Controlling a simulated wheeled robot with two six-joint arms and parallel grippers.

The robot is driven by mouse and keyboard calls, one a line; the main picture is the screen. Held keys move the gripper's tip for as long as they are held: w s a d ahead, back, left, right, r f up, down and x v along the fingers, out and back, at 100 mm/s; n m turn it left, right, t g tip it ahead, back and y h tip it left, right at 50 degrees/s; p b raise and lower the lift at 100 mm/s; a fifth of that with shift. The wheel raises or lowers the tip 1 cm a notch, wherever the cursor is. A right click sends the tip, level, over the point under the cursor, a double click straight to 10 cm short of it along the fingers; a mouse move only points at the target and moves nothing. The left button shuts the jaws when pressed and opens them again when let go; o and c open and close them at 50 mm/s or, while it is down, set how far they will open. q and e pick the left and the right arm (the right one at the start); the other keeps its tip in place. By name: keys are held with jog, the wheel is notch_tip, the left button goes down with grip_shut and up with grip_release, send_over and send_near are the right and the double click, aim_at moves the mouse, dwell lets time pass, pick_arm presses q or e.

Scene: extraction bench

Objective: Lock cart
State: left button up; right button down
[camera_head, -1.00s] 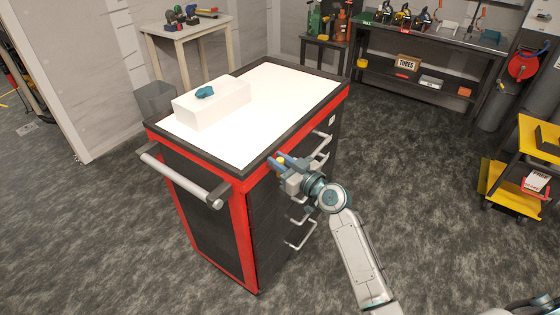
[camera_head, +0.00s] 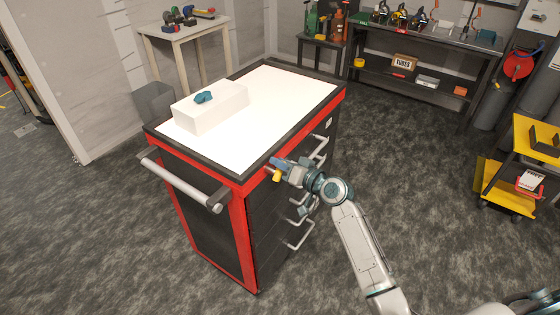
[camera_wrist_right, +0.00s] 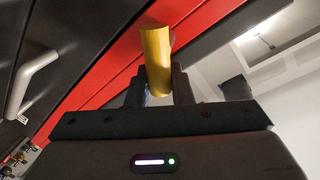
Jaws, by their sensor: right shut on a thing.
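The cart (camera_head: 205,240) is a black cabinet with red edging, a white top and a push handle (camera_head: 180,185) at its near left end. Drawer handles (camera_head: 300,240) run down its right side. My right gripper (camera_head: 273,170) is at the top of that side, by the red band near the front corner. It is shut on a small yellow piece (camera_head: 276,176). In the right wrist view the yellow piece (camera_wrist_right: 157,60) stands between the fingers (camera_wrist_right: 158,90), in front of the red band. Whether it touches the cart, I cannot tell. My left gripper is out of view.
A white block (camera_head: 212,107) with a blue lump (camera_head: 204,97) on it sits on the cart top. A small table (camera_head: 185,34) stands behind left, a dark workbench (camera_head: 425,70) at the back, and a yellow trolley (camera_head: 510,195) at right. The carpet around the cart is clear.

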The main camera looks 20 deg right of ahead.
jog(key=shift+w+d+f+m, duration=0.1)
jog(key=shift+d+f+m, duration=0.05)
jog(key=shift+m, duration=0.65)
jog(key=shift+w+d+f+m+g+y+p, duration=0.1)
jog(key=shift+f+m+g+y+p, duration=0.25)
jog(key=shift+m, duration=0.9)
jog(key=shift+w+d+f+m+g+y+p, duration=0.2)
jog(key=shift+f+m+g+p, duration=0.25)
jog(key=shift+m, duration=0.75)
jog(key=shift+s+d+f+m+g+y+p, duration=0.1)
jog(key=shift+f+m+g+y+p, duration=0.25)
jog(key=shift+m, duration=0.9)
jog(key=shift+f, duration=0.1)
jog(key=c, duration=1.3)
grip_release()
jog(key=shift+w, duration=0.1)
